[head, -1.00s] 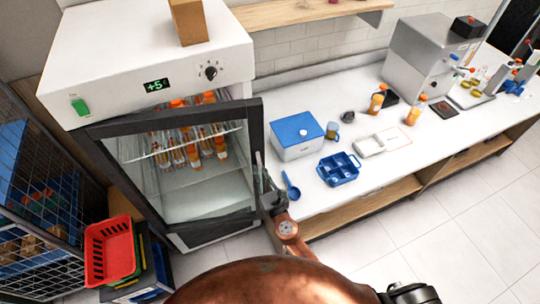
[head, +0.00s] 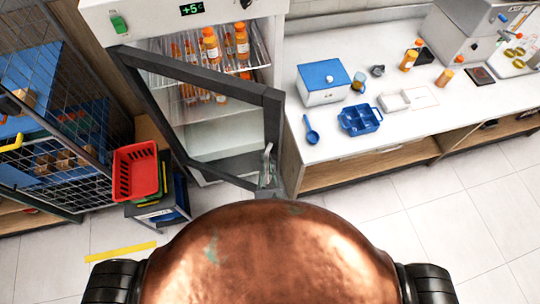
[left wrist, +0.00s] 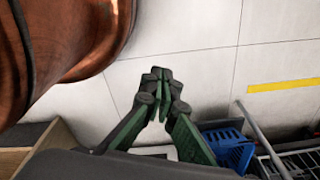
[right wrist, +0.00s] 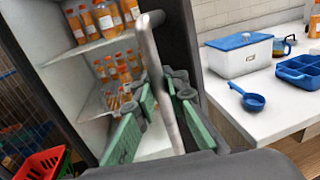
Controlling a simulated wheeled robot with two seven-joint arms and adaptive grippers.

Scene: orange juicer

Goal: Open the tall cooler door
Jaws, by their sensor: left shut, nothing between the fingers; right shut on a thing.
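The tall cooler (head: 255,15) is white with a dark-framed glass door (head: 200,75). The door stands ajar, hinged on the left, with its right edge swung out toward me. Bottles of orange juice (head: 210,45) on the cooler's shelves show above and through it. My right gripper (head: 268,178) is at the door's free edge. In the right wrist view, it (right wrist: 168,95) is shut on the pale bar handle (right wrist: 155,60) of the door. My left gripper (left wrist: 160,88) is shut and empty over the tiled floor, and is not in the head view.
A red basket (head: 136,170) on stacked crates and a wire cage (head: 60,110) stand left of the cooler. The counter (head: 320,150) on the right holds a blue-lidded box (head: 323,75), a blue ladle (head: 311,130) and a blue tray (head: 360,118). Open floor lies in front.

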